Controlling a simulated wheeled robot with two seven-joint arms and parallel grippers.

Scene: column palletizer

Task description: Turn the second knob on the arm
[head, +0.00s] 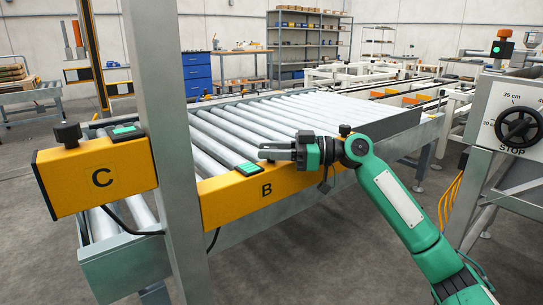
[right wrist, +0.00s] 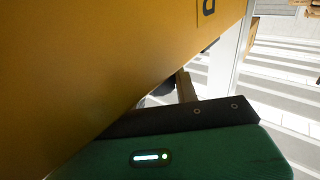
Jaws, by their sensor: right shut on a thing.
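A yellow arm-like beam runs across the head view, with a block marked C (head: 101,178) at the left and a section marked B (head: 267,191) in the middle. A black knob (head: 67,134) stands on block C. Another small black knob-like part (head: 344,130) shows behind my right arm. My right gripper (head: 268,151) lies low over the top of section B, beside its green-topped pad (head: 247,168). It is shut on the second knob, which its fingers mostly hide. The right wrist view shows the yellow face (right wrist: 90,50) close by. My left gripper is out of view.
A roller conveyor (head: 240,125) lies behind the beam. A grey post (head: 155,100) stands between C and B. A panel with a black handwheel (head: 519,126) is at the right.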

